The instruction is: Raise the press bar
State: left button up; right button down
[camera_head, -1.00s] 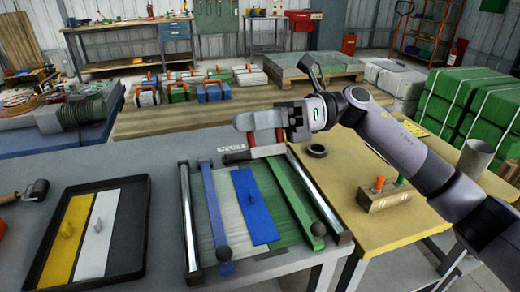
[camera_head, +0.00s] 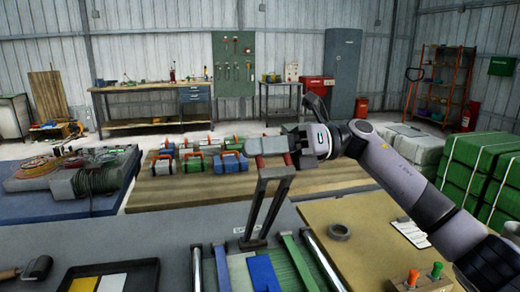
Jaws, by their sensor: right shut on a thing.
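The press bar (camera_head: 264,208) is a dark grey frame with two side arms. It stands raised, tilted slightly right, at the far end of the splice bed (camera_head: 237,270). My right gripper (camera_head: 274,158) is shut on its upper end, and the gripper's body hides part of that end. Blue and green strips with a blue panel (camera_head: 262,272) lie on the bed between metal rails. My left gripper is not in view.
A black tray (camera_head: 143,271) with yellow and white pieces and a roller (camera_head: 36,270) lie at the left. A tape ring (camera_head: 339,232) and a block with orange and green knobs (camera_head: 425,283) are on the tan table at the right.

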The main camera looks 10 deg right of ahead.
jog(key=c, duration=1.1)
grip_release()
jog(key=shift+c, duration=0.2)
jog(key=d+b, duration=0.1)
jog(key=d, duration=0.6)
jog(key=shift+b, duration=0.4)
jog(key=shift+w+d, duration=0.1)
jog(key=shift+d, duration=0.05)
